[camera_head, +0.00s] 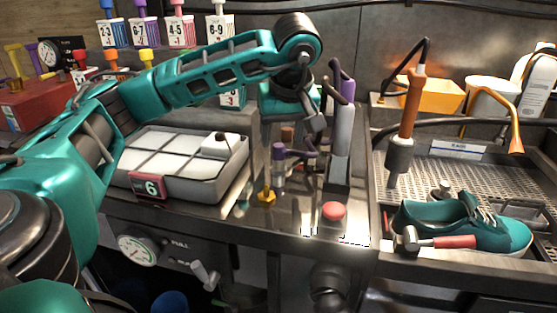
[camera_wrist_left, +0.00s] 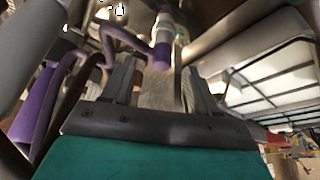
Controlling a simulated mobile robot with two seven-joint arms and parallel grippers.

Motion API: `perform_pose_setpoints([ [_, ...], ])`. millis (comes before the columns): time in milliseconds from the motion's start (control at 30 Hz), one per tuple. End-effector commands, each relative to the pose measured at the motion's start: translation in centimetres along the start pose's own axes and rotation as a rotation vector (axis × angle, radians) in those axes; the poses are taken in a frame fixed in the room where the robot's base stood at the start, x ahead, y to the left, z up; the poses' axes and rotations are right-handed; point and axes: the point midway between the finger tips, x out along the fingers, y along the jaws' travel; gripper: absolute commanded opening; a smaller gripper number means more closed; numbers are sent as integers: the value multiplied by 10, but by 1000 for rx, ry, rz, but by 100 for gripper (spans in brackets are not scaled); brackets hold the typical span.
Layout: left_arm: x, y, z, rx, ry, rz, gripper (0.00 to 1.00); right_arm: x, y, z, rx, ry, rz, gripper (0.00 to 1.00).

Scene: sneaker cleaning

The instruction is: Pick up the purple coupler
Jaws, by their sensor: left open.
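The purple coupler (camera_head: 278,152) stands upright on the metal counter, right of the white tray. It has a purple cap, a side lever and a greyish body. In the left wrist view its purple end (camera_wrist_left: 161,57) shows beyond and between the two fingers, with its purple lever to the left. My left gripper (camera_head: 304,122) hangs above and slightly right of the coupler in the head view. In the left wrist view the gripper (camera_wrist_left: 160,72) is open, fingers apart, with nothing clearly held. Whether a finger touches the coupler cannot be told.
A tall grey holder with a purple handle (camera_head: 346,92) stands close on the right. A red button (camera_head: 333,212) and yellow fitting (camera_head: 267,193) are nearby. The compartment tray (camera_head: 222,187) is left; a teal sneaker (camera_head: 455,223) lies right.

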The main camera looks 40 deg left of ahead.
Motion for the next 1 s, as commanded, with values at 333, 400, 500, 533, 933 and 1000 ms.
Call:
perform_pose_setpoints([
  [333, 38, -4, 3, -1, -1, -2, 59, 4, -2, 2, 4, 3, -3, 0],
  [400, 48, -4, 3, -2, -1, -2, 59, 5, -3, 2, 5, 4, -5, 0],
  [500, 57, -4, 3, -2, -1, 0, 59, 5, -4, 0, 7, 9, -8, 0],
  [533, 59, -4, 3, -2, -1, 0, 59, 5, -5, -2, 7, 10, -9, 0],
  [933, 59, -4, 3, -1, 0, 2, 44, 5, -5, -5, 6, 15, -10, 0],
  [1000, 59, -4, 3, -1, 0, 2, 38, 5, -5, -4, 6, 13, -10, 0],
])
